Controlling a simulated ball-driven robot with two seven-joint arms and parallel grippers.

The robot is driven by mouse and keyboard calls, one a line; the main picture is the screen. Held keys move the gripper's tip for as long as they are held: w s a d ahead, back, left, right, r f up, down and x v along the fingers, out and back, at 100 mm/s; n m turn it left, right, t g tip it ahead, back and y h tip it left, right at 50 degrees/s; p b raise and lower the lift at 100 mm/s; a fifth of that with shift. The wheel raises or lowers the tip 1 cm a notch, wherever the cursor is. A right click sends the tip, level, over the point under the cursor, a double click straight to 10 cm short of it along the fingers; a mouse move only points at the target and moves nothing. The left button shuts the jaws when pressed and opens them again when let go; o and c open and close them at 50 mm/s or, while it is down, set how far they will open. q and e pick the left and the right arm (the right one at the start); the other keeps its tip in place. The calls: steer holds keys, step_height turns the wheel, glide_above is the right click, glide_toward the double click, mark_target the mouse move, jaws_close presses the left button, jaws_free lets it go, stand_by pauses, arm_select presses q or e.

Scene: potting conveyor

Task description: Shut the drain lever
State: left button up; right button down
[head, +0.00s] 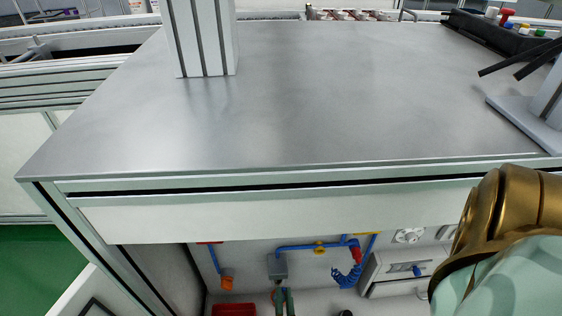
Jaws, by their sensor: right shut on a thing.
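My right arm's gold and mint links fill the lower right corner. Under the table, two narrow dark green shapes, which look like the fingertips of my right gripper (283,301), rise from the bottom edge. They are close together, just below a grey housing (277,266) on the blue pipe (300,246). They look shut on a small part there, apparently the drain lever. The lever's form and angle are too small and covered to tell. My left gripper is not in view.
The metal tabletop (300,110) hangs over this space, with a white front panel (280,214) below its edge. A coiled blue hose (347,278), a white drawer box (400,270) and a red container (234,310) are near. A grey post (203,40) stands on the table.

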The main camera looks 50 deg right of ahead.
steer(key=shift+s+d+f+m, duration=0.3)
steer(key=shift+f+m, duration=0.3)
steer(key=shift+m, duration=1.75)
steer(key=shift+s+d+f+m, duration=0.2)
steer(key=shift+s+f+m, duration=0.25)
steer(key=shift+m, duration=1.95)
steer(key=shift+s+d+f+m, duration=0.25)
steer(key=shift+f+m, duration=0.45)
steer(key=shift+m, duration=1.65)
steer(key=c, duration=1.4)
jaws_free()
steer(key=shift+c, duration=0.2)
